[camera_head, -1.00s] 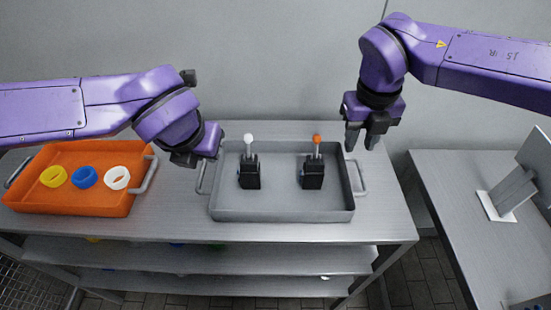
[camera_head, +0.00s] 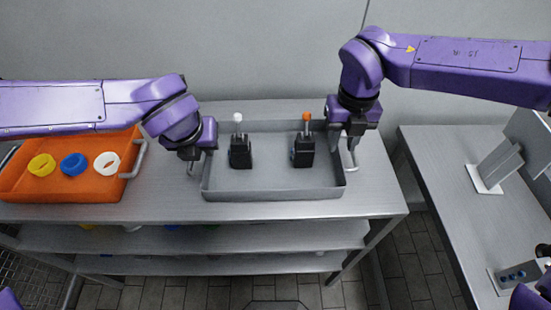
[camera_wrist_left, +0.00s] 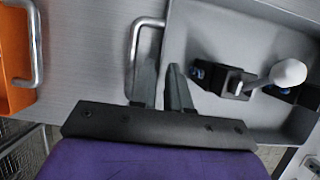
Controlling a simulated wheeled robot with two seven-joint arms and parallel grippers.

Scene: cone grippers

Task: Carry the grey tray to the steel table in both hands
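The grey tray (camera_head: 275,194) lies on the steel shelf unit in the middle of the head view, with a handle at each end. It carries two black blocks with upright pegs, one white-tipped (camera_head: 241,152) and one orange-tipped (camera_head: 303,150). My left gripper (camera_head: 193,168) is at the tray's left handle, which also shows in the left wrist view (camera_wrist_left: 134,55). Its fingers (camera_wrist_left: 162,85) are apart, with the handle bar beside the left finger; I cannot tell whether it passes between them. My right gripper (camera_head: 344,150) is open at the right handle (camera_head: 351,163), its grip partly hidden.
An orange tray (camera_head: 65,192) with yellow, blue and white rings stands close on the left. A separate steel table (camera_head: 430,160) stands to the right across a floor gap, with a stand (camera_head: 487,178) and a small device (camera_head: 516,275) on it. Its near left part is clear.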

